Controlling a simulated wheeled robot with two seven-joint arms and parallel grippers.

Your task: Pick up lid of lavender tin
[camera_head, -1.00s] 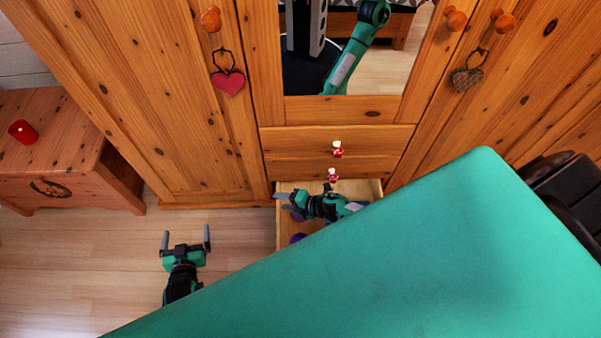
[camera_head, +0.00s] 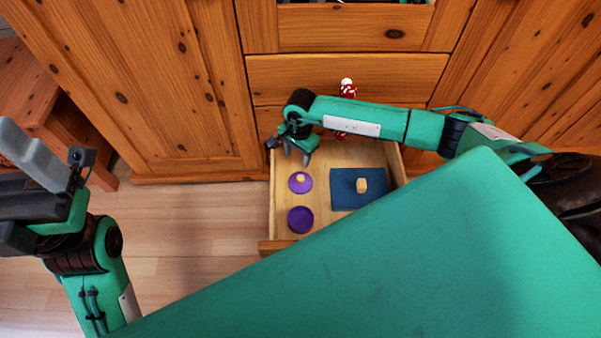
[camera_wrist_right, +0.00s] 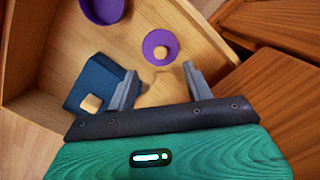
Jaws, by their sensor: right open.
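The lavender tin's purple lid (camera_head: 300,183), with a small wooden knob, lies flat on the left side of the open drawer's floor. The round purple tin (camera_head: 300,220) stands open beside it, nearer the drawer front. My right gripper (camera_head: 296,157) is over the drawer's back left, just behind the lid in the head view. In the right wrist view, its open, empty fingers (camera_wrist_right: 160,68) point toward the lid (camera_wrist_right: 160,42), apart from it. My left gripper (camera_head: 35,160) is at the left edge, partly cut off; its opening is unclear.
A dark blue box (camera_head: 342,198) with a wooden knob sits right of the lid in the drawer (camera_head: 273,205). The drawer walls and cabinet front (camera_head: 345,72) stand close around my right gripper. Clear floor (camera_head: 195,220) lies left of the drawer.

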